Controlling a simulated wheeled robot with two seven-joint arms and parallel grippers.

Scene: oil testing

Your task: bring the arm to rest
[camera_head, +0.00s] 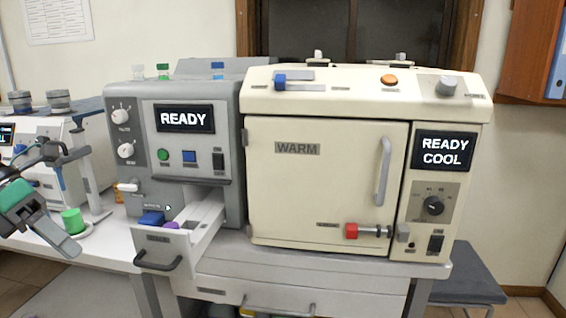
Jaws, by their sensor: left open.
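My left gripper (48,228) is at the left edge of the head view, in front of the white bench. It is open, and I see nothing held in it. Its grey finger points down and to the right, close to a small green cup (73,221) in the picture; I cannot tell whether they touch. The left part of the gripper and its arm are cut off by the picture edge. My right gripper does not show.
A grey machine (225,125) reading READY has its drawer (160,243) pulled out, with blue and purple items inside. A cream oven (325,180) marked WARM stands beside it, door shut. A white instrument (75,165) stands behind my gripper. A dark stool (465,280) is at right.

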